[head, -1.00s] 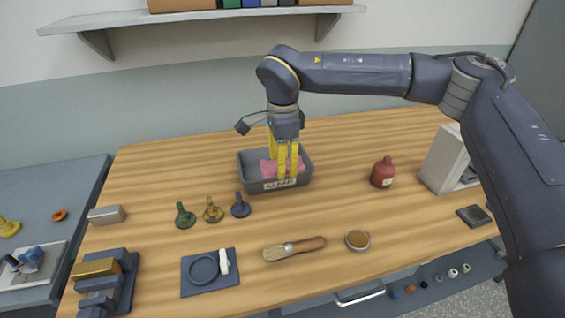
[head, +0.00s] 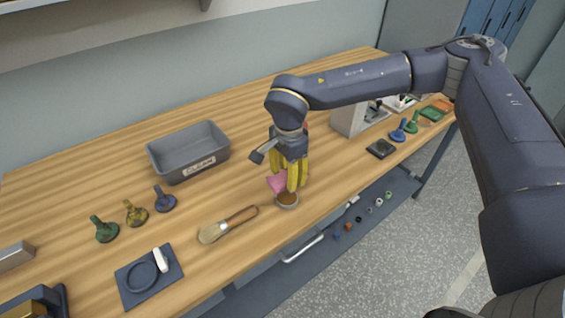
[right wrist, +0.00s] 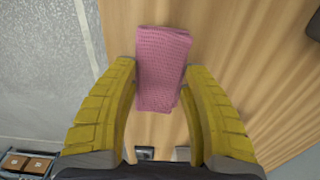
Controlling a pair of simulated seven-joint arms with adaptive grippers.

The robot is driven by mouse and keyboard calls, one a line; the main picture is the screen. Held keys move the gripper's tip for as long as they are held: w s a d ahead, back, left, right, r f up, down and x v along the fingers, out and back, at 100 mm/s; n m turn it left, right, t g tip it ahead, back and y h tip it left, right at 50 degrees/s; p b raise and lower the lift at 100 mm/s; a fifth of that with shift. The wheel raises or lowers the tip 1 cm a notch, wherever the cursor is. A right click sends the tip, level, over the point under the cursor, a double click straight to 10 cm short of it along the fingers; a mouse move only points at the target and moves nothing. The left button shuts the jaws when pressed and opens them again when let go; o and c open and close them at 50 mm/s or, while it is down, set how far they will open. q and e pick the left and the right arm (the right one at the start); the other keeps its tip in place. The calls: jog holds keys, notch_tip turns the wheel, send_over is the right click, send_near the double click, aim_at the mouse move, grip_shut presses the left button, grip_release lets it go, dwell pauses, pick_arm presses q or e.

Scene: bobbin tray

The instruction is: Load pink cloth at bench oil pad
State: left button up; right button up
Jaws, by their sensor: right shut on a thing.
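The pink cloth (head: 277,183) hangs from my right gripper (head: 291,184), whose yellow fingers are shut on it. In the right wrist view the cloth (right wrist: 162,68) sits between the two fingertips (right wrist: 160,75). The gripper is just above the small round dish with a brown pad (head: 287,200), near the front edge of the bench; whether the cloth touches the pad I cannot tell. The grey bin labelled CLEAN (head: 188,155) stands behind to the left and looks empty. My left gripper is not in view.
A brush (head: 228,224) lies left of the dish. Green, yellow and blue knobbed pieces (head: 136,212) stand further left. A dark plate (head: 148,277) with a ring and a white piece lies at front left. A dark square pad (head: 381,149) lies to the right.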

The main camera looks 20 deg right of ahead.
aim_at(287, 196)
jog(key=shift+s+d+f, duration=0.1)
jog(key=shift+s, duration=0.1)
jog(key=shift+w+f, duration=0.15)
jog(key=shift+f, duration=2.85)
jog(key=shift+f, duration=0.55)
jog(key=shift+r, duration=0.1)
jog(key=shift+r, duration=3.4)
jog(key=shift+n, duration=0.3)
